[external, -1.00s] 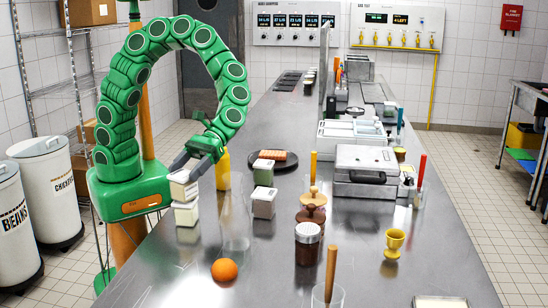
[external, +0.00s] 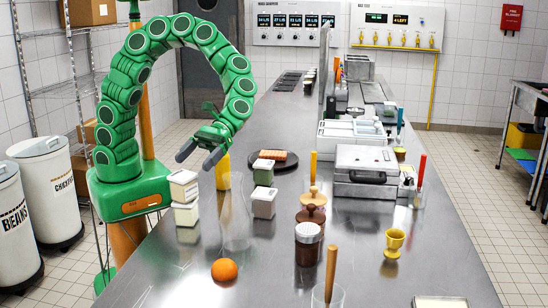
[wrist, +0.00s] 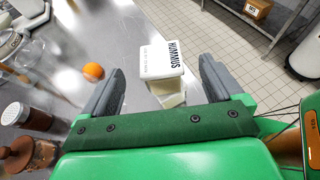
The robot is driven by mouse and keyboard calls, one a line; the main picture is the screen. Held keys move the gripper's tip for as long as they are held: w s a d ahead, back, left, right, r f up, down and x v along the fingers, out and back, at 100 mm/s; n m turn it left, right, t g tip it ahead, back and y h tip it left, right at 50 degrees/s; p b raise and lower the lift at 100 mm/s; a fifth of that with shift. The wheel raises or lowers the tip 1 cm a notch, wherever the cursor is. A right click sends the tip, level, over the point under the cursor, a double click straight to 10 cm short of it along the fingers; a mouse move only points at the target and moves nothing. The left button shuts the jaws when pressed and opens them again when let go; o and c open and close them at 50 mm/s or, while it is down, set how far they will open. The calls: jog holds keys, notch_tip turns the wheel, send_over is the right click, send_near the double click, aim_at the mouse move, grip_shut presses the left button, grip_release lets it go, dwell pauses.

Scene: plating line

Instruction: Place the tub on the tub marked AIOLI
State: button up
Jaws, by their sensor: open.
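A white tub with a white lid reading HUMMUS (wrist: 162,62) sits on top of another pale tub (wrist: 172,99). In the external view the upper tub (external: 183,186) rests on the lower tub (external: 186,214) at the table's left edge, slightly offset and turned. The lower tub's lid is covered, and I cannot read its marking. My gripper (external: 199,158) is open and empty, above and just behind the stack, clear of it. In the wrist view its two fingers (wrist: 162,88) stand apart on either side of the tubs.
A clear tall glass (external: 236,220) and an orange (external: 224,270) are near the stack. A yellow bottle (external: 223,172) stands behind. The table's front left is clear.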

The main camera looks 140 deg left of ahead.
jog(key=v, duration=0.8)
